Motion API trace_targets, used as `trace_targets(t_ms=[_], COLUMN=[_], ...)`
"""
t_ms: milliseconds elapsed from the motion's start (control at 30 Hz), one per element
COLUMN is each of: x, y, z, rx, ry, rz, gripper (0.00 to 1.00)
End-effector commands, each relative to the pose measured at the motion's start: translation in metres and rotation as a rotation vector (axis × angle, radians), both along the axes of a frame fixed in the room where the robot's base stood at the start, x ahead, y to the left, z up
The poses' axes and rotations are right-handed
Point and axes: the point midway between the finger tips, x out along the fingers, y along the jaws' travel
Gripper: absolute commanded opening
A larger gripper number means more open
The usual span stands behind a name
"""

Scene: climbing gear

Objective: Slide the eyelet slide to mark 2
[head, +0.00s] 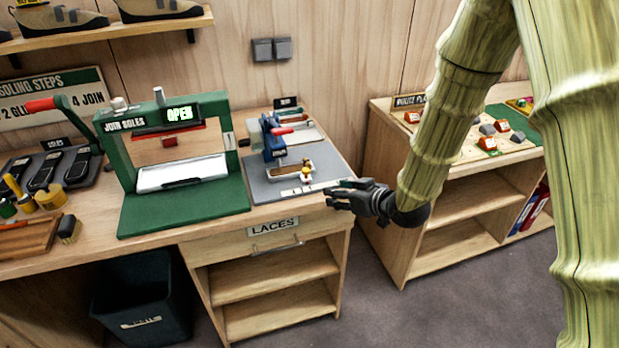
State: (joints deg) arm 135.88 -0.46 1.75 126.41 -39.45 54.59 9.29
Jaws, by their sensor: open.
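In the head view, a grey board stands on the bench above the drawer labelled LACES. It carries a blue press-like tool (271,138) with a red handle. My gripper (334,194) is open and empty, just right of the strip at the bench's front right corner. It appears apart from the slide.
A green JOIN SOLES press (180,198) with an OPEN display stands left of the grey board (262,189). A lower shelf unit (452,170) with small coloured pieces stands at the right, behind my arm. A gap of open floor separates it from the bench.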

Motion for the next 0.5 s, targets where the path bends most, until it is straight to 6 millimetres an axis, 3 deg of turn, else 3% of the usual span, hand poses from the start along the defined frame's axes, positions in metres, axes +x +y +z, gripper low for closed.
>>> trace_targets(t_ms=[100,200,500], x=[0.012,0.017,0.036], y=[0.010,0.014,0.031], z=[0.027,0.040,0.036], rx=[0.008,0.011,0.013], ry=[-0.064,-0.091,-0.100], rz=[0.045,0.066,0.073], gripper=[0.41,0.41,0.41])
